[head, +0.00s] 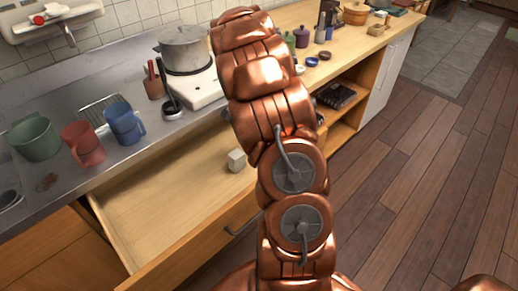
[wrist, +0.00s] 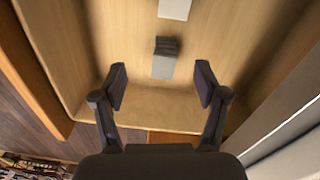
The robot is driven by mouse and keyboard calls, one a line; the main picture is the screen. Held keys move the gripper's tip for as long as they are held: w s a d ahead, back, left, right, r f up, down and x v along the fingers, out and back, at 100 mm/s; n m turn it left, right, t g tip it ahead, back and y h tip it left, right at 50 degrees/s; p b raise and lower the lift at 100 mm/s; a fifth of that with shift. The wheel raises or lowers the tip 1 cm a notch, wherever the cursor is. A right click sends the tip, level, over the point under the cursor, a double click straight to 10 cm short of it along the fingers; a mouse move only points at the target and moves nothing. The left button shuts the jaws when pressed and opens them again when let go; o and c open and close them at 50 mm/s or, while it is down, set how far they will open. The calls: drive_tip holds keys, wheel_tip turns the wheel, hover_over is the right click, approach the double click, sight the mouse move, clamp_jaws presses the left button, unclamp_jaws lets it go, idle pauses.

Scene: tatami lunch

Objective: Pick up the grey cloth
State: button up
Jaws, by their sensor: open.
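A small light-grey block-like thing (head: 236,160) sits in the open drawer, close to my arm in the head view. The wrist view shows two small grey things on the wooden drawer floor. One (wrist: 163,66) has a light-grey face and a dark, ridged side, and it looks like a folded cloth. The other, a paler thing (wrist: 174,9), is cut by the top edge. I cannot tell for sure which one is the grey cloth. My gripper (wrist: 162,84) is open and empty, with the folded-looking thing ahead of and between its fingers. My arm hides the gripper in the head view.
The open drawer (head: 150,207) has raised walls and a front with a handle. Most of the drawer floor is bare.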

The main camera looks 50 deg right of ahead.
drive_tip(key=d+f, duration=0.2)
drive_tip(key=w+d+f+m, duration=0.1)
drive_tip(key=f, duration=0.1)
drive_tip(key=d+f+m, duration=0.1)
drive_tip(key=d+f, duration=0.1)
drive_tip(key=shift+w+d+b, duration=0.25)
drive_tip(key=shift+d+b, duration=0.05)
drive_tip(key=shift+s+a+f+p, duration=0.15)
drive_tip(key=shift+f+p, duration=0.35)
drive_tip(key=shift+f, duration=1.4)
drive_tip(key=shift+s+d+f+p, duration=0.15)
drive_tip(key=shift+f+p, duration=0.3)
drive_tip(key=shift+f, duration=1.45)
drive_tip(key=shift+a, duration=0.1)
drive_tip(key=c, duration=1.2)
